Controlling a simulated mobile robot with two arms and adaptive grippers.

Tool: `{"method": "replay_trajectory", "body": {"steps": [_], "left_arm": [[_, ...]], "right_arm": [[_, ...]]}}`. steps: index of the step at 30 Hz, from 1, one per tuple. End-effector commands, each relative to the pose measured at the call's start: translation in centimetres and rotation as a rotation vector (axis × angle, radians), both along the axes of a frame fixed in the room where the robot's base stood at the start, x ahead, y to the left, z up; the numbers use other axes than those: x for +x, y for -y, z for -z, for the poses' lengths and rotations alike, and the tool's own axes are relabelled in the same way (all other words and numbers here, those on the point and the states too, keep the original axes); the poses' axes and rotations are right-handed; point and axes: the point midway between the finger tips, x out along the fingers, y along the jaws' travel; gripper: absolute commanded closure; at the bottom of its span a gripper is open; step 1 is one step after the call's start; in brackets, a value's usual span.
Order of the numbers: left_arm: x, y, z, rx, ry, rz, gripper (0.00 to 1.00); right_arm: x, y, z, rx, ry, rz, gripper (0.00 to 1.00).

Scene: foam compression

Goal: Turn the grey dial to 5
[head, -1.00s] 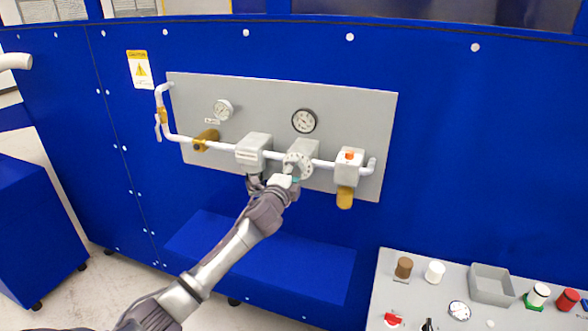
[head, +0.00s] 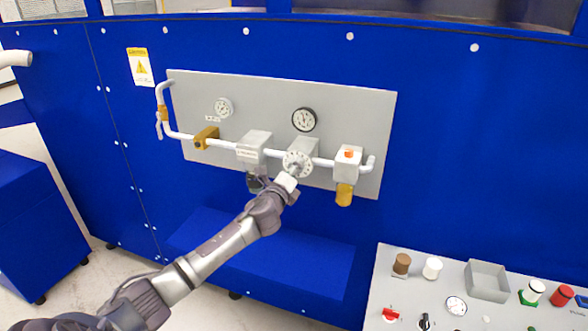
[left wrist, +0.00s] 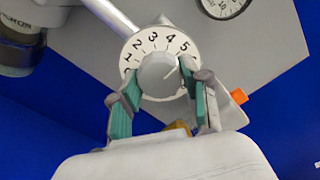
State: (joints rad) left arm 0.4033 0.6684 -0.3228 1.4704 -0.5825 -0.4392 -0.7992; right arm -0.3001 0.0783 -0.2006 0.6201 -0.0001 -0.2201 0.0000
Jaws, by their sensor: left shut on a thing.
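The grey dial is a round grey knob (left wrist: 158,72) on a white numbered disc (left wrist: 146,45) in the left wrist view. The line on the knob points up and right, at about the 5. The numbers 2 to 5 are readable, while the lower left ones are partly hidden by a finger. My left gripper (left wrist: 164,88) has its green-padded fingers on both sides of the knob, shut on it. In the head view the disc (head: 297,163) faces out from a grey box on the pipe, with my left gripper (head: 288,182) in front of its lower part. My right gripper is not in view.
A grey panel (head: 355,103) carries a white pipe, a dark-rimmed gauge (head: 304,119), a smaller gauge (head: 223,107) and a box with an orange button (head: 349,154). A blue ledge (head: 310,270) lies below. A control board (head: 390,272) with knobs stands at lower right.

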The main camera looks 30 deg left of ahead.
Motion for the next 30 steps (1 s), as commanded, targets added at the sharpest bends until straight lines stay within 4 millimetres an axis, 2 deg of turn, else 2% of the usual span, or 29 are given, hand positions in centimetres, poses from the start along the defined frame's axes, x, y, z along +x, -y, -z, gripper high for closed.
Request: {"method": "replay_trajectory", "body": {"steps": [12,13,17,26,30], "left_arm": [[0.0,0.1,0.3,0.005,-0.005,0.0,0.89],[0.0,0.1,0.3,0.004,-0.005,0.001,0.49],[0.0,0.0,0.2,0.004,-0.005,0.0,0.29],[-0.1,0.0,0.1,0.005,-0.002,0.0,0.29],[-1.1,0.3,0.2,0.004,-0.003,0.001,0.29]], "right_arm": [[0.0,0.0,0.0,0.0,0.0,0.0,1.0],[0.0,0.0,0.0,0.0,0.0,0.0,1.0],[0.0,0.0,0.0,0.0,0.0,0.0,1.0],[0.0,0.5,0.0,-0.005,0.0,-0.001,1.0],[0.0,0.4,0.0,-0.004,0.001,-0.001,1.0]]}}
